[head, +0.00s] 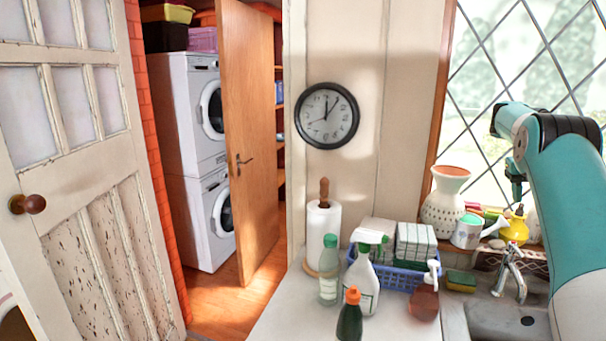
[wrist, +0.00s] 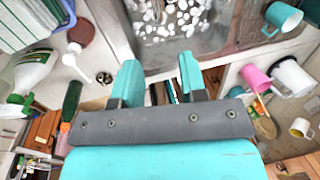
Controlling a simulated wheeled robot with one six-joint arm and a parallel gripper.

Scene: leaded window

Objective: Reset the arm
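My teal arm (head: 575,210) rises at the right of the head view, in front of the leaded window, and bends over at the top. My gripper (head: 516,190) hangs from it, pointing down, above the sink and windowsill area; its fingers are too small there to read. In the wrist view my gripper (wrist: 160,82) shows two teal fingers standing well apart on a dark grey bar. Nothing is held between them.
The counter below holds a spray bottle (head: 362,280), a green bottle with orange cap (head: 350,318), a soap dispenser (head: 424,300) and a blue basket (head: 398,277). A vase (head: 445,205) and yellow pot (head: 514,230) stand by the window. A tap (head: 510,275) rises beside the sink.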

